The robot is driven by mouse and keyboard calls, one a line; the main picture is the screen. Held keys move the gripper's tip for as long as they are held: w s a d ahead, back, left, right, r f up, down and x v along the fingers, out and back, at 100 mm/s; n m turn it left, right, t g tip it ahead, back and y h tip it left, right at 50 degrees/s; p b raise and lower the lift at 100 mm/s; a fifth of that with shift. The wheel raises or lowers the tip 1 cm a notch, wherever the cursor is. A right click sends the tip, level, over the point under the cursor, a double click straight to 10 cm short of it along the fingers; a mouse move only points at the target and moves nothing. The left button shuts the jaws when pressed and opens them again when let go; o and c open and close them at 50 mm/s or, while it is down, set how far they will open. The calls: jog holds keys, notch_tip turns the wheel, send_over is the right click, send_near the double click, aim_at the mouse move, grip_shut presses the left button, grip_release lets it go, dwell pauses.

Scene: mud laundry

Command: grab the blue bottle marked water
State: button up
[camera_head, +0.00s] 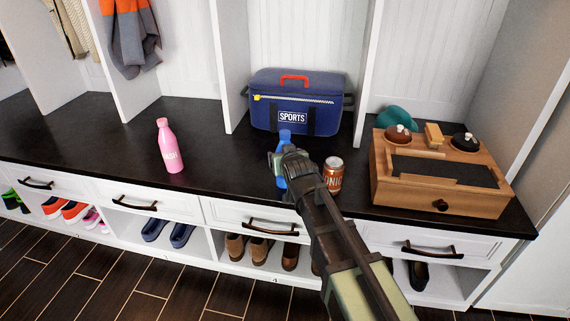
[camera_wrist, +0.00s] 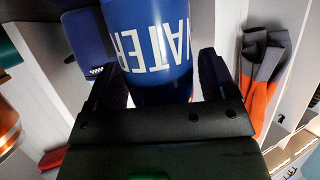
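The blue bottle (camera_head: 284,137) stands on the dark bench top in front of the sports bag, partly hidden behind my gripper (camera_head: 282,160) in the head view. A narrow bright gap shows between the bottle and the right finger, and a thinner one at the left.
An orange-brown can (camera_head: 333,175) stands close to the bottle's right. A pink bottle (camera_head: 169,146) stands apart at left. The blue sports bag (camera_head: 268,118) is behind. A wooden shoe-care box (camera_head: 440,196) is at right. Bench top between the pink bottle and my gripper is clear.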

jog(key=c, duration=0.7)
notch_tip(320, 180, up, 20)
jog(key=p, duration=2)
